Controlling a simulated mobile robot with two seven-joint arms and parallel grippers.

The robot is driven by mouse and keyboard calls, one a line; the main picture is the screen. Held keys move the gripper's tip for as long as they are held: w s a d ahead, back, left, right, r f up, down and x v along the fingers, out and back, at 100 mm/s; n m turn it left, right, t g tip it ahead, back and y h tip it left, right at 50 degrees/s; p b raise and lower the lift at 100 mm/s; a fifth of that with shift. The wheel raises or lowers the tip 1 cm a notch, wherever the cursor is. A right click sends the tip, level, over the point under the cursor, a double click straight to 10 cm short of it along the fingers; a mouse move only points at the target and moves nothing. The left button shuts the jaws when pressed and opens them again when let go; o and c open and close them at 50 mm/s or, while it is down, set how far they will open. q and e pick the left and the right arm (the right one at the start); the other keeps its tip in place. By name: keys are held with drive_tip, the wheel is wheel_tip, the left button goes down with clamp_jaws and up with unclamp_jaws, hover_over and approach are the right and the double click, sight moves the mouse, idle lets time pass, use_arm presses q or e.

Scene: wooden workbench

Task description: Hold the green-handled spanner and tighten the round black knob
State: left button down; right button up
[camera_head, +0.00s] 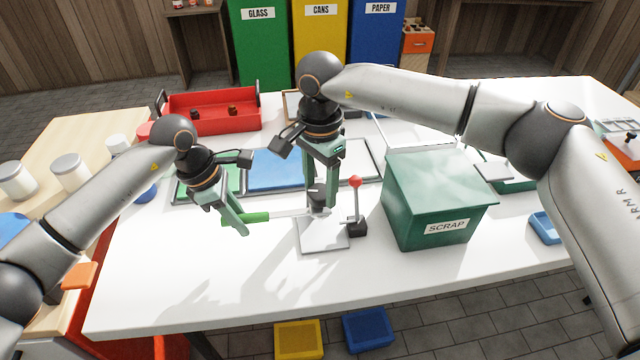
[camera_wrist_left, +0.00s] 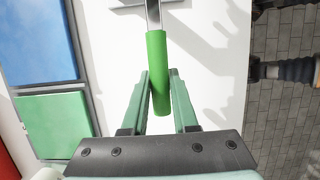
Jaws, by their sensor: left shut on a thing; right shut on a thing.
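The spanner's green handle (camera_head: 248,218) lies between the fingers of my left gripper (camera_head: 240,222), which is shut on it. In the left wrist view the handle (camera_wrist_left: 157,65) runs between the fingertips of that gripper (camera_wrist_left: 159,74), its metal shaft pointing away. In the head view the shaft (camera_head: 288,213) reaches right to the fixture on a grey plate (camera_head: 322,238). The round black knob (camera_head: 317,194) is on this fixture, partly hidden by my right gripper (camera_head: 322,200), which comes from above and is shut on it. Whether the spanner's jaw is seated cannot be made out.
A lever with a red ball (camera_head: 355,182) stands close right of the plate. The green scrap bin (camera_head: 440,200) is further right. Blue (camera_head: 275,170) and green (camera_head: 208,182) panels and a red tray (camera_head: 212,112) lie behind. The front left of the white table is clear.

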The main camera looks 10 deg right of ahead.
use_arm(q)
drive_tip(key=shift+f, duration=0.1)
use_arm(e)
drive_tip(key=m, duration=0.5)
drive_tip(key=shift+r+m, duration=0.15)
drive_tip(key=shift+m, duration=0.15)
drive_tip(key=m, duration=0.4)
drive_tip(key=shift+w+m, duration=0.1)
drive_tip(key=shift+m, duration=0.2)
drive_tip(key=m, duration=0.4)
drive_tip(key=shift+r, duration=0.1)
drive_tip(key=m, duration=1.9)
